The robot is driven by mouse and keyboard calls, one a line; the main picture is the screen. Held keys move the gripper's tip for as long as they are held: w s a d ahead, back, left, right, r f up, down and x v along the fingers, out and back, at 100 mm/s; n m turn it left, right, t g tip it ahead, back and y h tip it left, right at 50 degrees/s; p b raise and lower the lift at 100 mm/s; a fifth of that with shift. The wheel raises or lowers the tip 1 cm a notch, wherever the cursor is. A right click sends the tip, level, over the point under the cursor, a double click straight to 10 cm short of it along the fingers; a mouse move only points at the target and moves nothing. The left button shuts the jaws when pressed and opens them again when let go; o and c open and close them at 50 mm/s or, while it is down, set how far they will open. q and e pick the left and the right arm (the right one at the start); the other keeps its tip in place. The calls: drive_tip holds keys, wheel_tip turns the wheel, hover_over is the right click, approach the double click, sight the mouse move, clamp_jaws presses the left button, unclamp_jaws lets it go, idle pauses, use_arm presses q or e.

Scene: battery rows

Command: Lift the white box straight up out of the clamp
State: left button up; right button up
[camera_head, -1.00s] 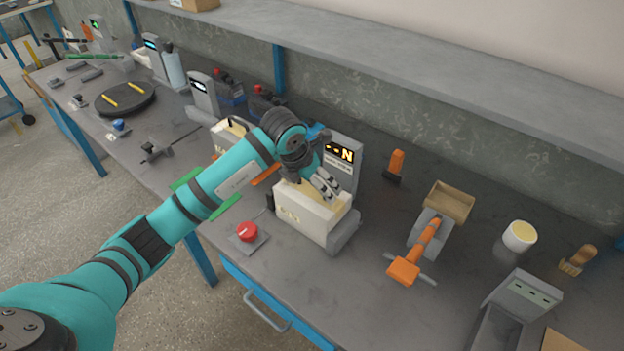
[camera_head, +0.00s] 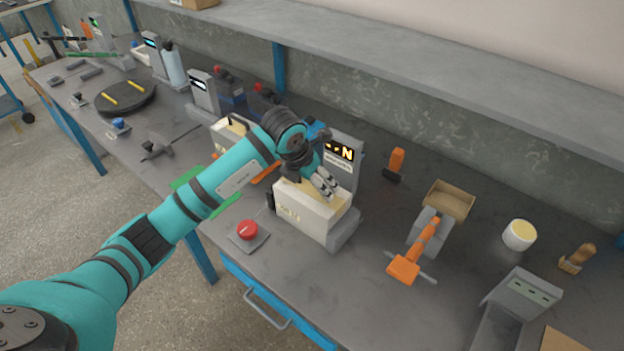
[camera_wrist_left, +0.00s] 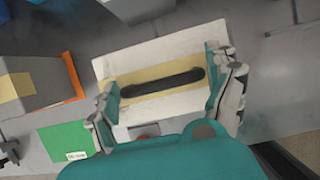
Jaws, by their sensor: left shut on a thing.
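The white box (camera_head: 308,213) sits in the grey clamp (camera_head: 346,234), in front of a grey post with a lit display (camera_head: 341,153). Its top has a tan strip with a black handle, seen in the left wrist view (camera_wrist_left: 162,82). My left gripper (camera_head: 325,184) is over the box top, partly hiding it. In the left wrist view its fingers (camera_wrist_left: 168,88) lie on either side of the handle, shut on the box. How deep the box sits in the clamp is hard to tell. My right gripper is not in view.
A red button (camera_head: 247,230) is on the table left of the clamp. An orange-handled tool (camera_head: 412,255) lies to the right, near a small wooden tray (camera_head: 448,201). Another pale box (camera_head: 228,130) stands behind my arm. A shelf (camera_head: 430,70) runs along the back wall.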

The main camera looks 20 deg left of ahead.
use_arm(q)
drive_tip(key=shift+w+r+p, duration=0.15)
drive_tip(key=shift+r+p, duration=2.5)
drive_tip(key=shift+r, duration=2.5)
